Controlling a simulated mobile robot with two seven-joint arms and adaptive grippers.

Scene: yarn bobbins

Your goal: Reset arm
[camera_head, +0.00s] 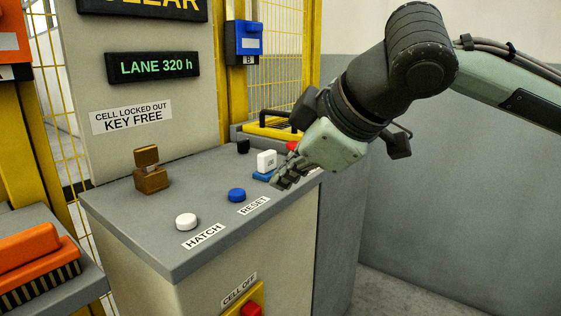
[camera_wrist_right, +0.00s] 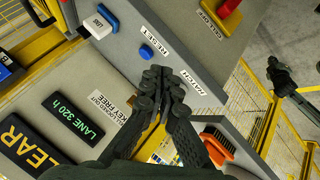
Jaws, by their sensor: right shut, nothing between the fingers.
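My right gripper (camera_head: 281,182) is shut and empty. It hangs above the right part of the grey console, over the edge near the blue RESET button (camera_head: 236,195). In the right wrist view, its closed fingers (camera_wrist_right: 165,77) are in front of the console, and the blue button (camera_wrist_right: 146,52) shows past their tips, apart from them. The white HATCH button (camera_head: 186,221) is nearer the front left of the console. A dark jointed shape at the right of the wrist view looks like my left gripper (camera_wrist_right: 281,72); it is too small to tell its jaws.
A brown block device (camera_head: 150,178) and a white block on a blue base (camera_head: 266,161) stand on the console (camera_head: 135,215). An orange brush (camera_head: 35,260) lies on the left ledge. A red CELL OFF button (camera_head: 251,309) is on the front. Yellow mesh fencing stands behind.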

